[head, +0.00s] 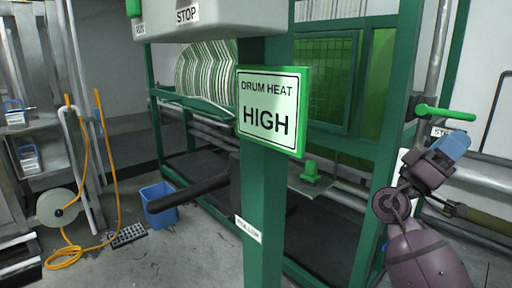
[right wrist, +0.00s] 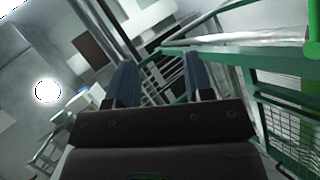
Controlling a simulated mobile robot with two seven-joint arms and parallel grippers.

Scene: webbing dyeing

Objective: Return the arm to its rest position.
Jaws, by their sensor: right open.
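My right arm (head: 425,250) comes in from the lower right of the head view, raised in front of the green machine frame. Its gripper (head: 454,146) shows blue fingers near a green lever handle (head: 447,112); I cannot tell from the head view how far apart they are in depth. In the right wrist view the two blue fingers of the right gripper (right wrist: 158,82) stand apart with nothing between them. My left gripper is not in view.
A green post (head: 264,200) with a "DRUM HEAT HIGH" sign (head: 271,109) stands in the middle. Behind it is the green machine frame (head: 382,120) with rollers. A blue bucket (head: 160,205) and an orange hose (head: 66,255) are on the floor at left.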

